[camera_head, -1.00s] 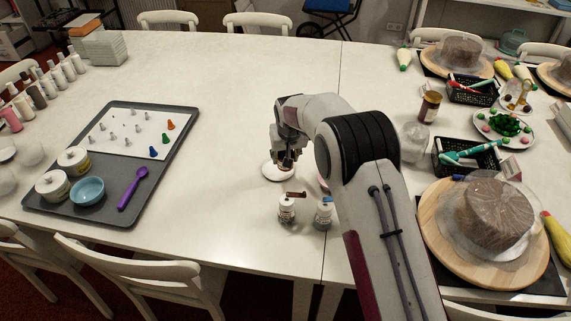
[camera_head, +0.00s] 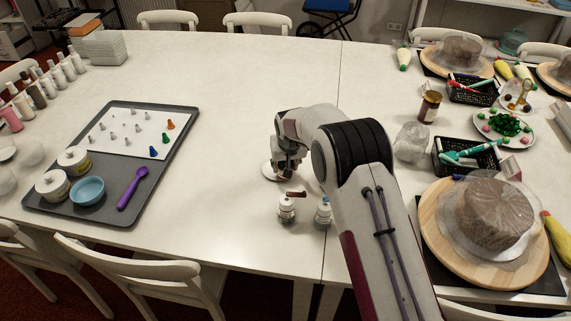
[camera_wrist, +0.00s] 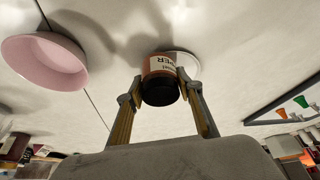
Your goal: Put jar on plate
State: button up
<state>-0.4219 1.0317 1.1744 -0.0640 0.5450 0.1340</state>
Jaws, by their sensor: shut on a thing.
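My gripper (camera_wrist: 160,90) is shut on a jar (camera_wrist: 160,68) with a black lid, an orange-brown body and a white label. In the wrist view the jar sits between both fingertips. The gripper hides most of the jar there, and I cannot tell if the jar touches the plate.
A pink bowl (camera_wrist: 45,62) stands near the plate. Two small jars (camera_head: 286,211) (camera_head: 323,214) stand in front of my gripper. A grey tray (camera_head: 180,165) is at the left, and a wooden turntable (camera_head: 440,240) at the right. The table between tray and plate is clear.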

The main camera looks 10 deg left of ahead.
jog(key=shift+f, duration=0.1)
jog(key=o, duration=1.1)
jog(key=shift+o, duration=0.2)
jog(key=shift+r, duration=0.4)
jog(key=v, duration=1.2)
jog(key=shift+d, duration=0.1)
